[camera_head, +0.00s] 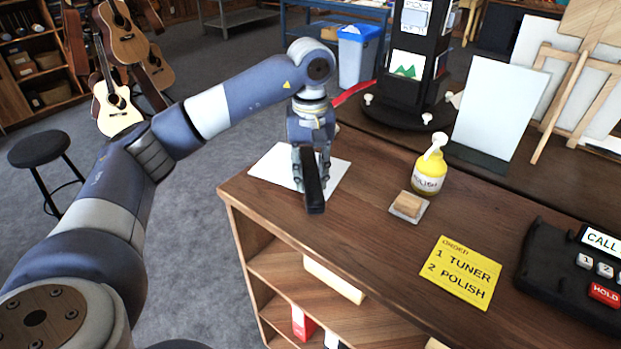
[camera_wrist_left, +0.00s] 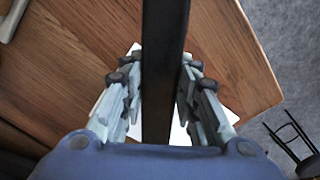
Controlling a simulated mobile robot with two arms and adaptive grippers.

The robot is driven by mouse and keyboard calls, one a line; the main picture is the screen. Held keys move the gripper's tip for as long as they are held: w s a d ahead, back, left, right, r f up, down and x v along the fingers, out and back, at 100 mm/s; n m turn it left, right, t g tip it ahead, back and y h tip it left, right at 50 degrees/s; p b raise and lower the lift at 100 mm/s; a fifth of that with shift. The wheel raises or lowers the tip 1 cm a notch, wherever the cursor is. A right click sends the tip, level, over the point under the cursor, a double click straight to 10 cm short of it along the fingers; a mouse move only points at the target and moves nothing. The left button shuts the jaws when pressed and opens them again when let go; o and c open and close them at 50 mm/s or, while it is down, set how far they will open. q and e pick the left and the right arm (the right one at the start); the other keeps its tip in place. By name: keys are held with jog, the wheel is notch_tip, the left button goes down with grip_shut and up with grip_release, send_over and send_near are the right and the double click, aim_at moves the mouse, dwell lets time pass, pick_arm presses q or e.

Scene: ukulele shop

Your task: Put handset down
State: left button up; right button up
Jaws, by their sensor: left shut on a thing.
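A black handset (camera_head: 314,188) is held in my left gripper (camera_head: 311,165), above the counter near its left end. In the left wrist view the handset (camera_wrist_left: 165,70) runs lengthwise between the two fingers of the gripper (camera_wrist_left: 163,90), which are shut on it. A white sheet (camera_head: 272,167) lies on the counter beneath the gripper. The black phone base (camera_head: 572,275) sits at the right edge of the head view, with a CALL label, number buttons and a red HOLD button. My right gripper is not in view.
The wooden counter (camera_head: 360,240) holds a yellow polish bottle (camera_head: 429,170), a small block on a pad (camera_head: 408,204) and a yellow order note (camera_head: 462,272). A black display stand (camera_head: 408,90) and a white board (camera_head: 498,110) stand behind. The counter between handset and note is clear.

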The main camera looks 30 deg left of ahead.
aim_at(310, 172)
pick_arm(q)
notch_tip(310, 172, down, 3)
jog(key=shift+r+p, duration=0.1)
jog(key=shift+p, duration=0.4)
jog(key=shift+f, duration=0.25)
jog(key=o, duration=1.2)
jog(key=shift+s, duration=0.1)
jog(key=shift+c, duration=0.2)
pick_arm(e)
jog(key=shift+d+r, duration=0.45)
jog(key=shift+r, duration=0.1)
pick_arm(q)
jog(key=shift+r, duration=0.15)
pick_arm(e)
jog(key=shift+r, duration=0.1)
pick_arm(q)
notch_tip(310, 172, up, 5)
jog(key=shift+r+b, duration=0.15)
jog(key=shift+b, duration=0.65)
notch_tip(310, 172, up, 7)
jog(key=shift+f+p, duration=0.1)
jog(key=shift+p, duration=0.25)
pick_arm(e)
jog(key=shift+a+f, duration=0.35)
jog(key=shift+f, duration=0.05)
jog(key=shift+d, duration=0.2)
